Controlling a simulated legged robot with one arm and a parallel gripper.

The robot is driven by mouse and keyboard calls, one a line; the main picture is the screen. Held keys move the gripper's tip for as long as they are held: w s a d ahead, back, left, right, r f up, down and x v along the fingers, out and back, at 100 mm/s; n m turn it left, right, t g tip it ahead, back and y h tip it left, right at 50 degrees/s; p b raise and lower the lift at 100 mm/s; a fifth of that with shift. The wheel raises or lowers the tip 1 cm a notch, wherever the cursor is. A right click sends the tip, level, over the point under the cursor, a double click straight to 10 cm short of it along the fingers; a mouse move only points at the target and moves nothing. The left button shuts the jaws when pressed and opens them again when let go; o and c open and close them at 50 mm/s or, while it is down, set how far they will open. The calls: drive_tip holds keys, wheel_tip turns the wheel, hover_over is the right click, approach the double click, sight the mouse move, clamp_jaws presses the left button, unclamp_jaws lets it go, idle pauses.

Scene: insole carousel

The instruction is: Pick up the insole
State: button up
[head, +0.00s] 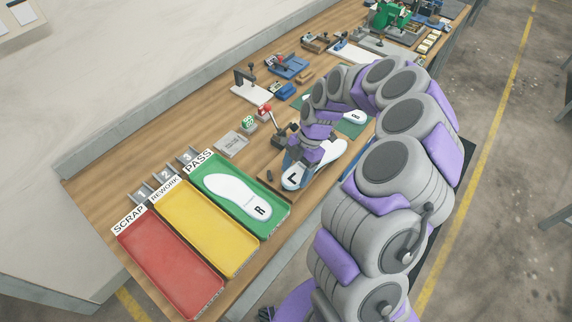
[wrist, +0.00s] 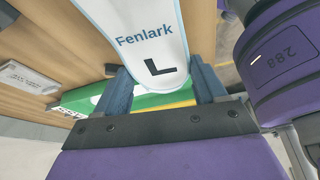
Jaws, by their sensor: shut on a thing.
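The white insole marked L (head: 291,181) is at the front of the bench, beside the green tray. In the wrist view this insole (wrist: 128,24) reads "Fenlark" and L, and its rounded end sits between my two dark blue fingers. My gripper (wrist: 161,84) is shut on it. In the head view my gripper (head: 310,155) reaches down over the insole and hides its middle. I cannot tell whether the insole touches the surface below.
The green PASS tray (head: 279,224) holds a white insole marked R (head: 238,192). The yellow REWORK tray (head: 212,245) and red SCRAP tray (head: 165,255) are empty. Another R insole (head: 353,117) lies on a green mat. A red-knobbed device (head: 266,112) stands behind my gripper.

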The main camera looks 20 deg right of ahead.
drive_tip(key=s+d+r+p, duration=0.1)
drive_tip(key=s+d, duration=0.5)
drive_tip(key=s, duration=0.3)
drive_tip(key=shift+s+r, duration=0.15)
drive_tip(key=shift+s, duration=0.1)
drive_tip(key=shift+w+d+m+t, duration=0.15)
drive_tip(key=shift+w+m+t, duration=0.2)
drive_tip(key=shift+m, duration=0.25)
drive_tip(key=w+m+t, duration=0.1)
drive_tip(key=w+m, duration=0.1)
drive_tip(key=m, duration=0.2)
drive_tip(key=w+a+r+m+t, duration=0.1)
drive_tip(key=w+m, duration=0.2)
drive_tip(key=w+a+r+m+t, duration=0.1)
drive_tip(key=w+m+t, duration=0.1)
drive_tip(key=w+m, duration=0.1)
drive_tip(key=shift+a+r+m, duration=0.15)
drive_tip(key=shift+m, duration=0.65)
drive_tip(key=w+a+r+m+h, duration=0.1)
drive_tip(key=w+a+m, duration=0.1)
drive_tip(key=m, duration=0.1)
drive_tip(key=w+a+r+m+t+h, duration=0.1)
drive_tip(key=w+a+m, duration=0.1)
drive_tip(key=m, duration=0.2)
drive_tip(key=w+a+r+m+t+h, duration=0.1)
drive_tip(key=w+a+r+m+h, duration=0.1)
drive_tip(key=w+m, duration=0.1)
drive_tip(key=shift+a+r+m, duration=0.1)
drive_tip(key=shift+a+m, duration=0.05)
drive_tip(key=shift+m, duration=0.15)
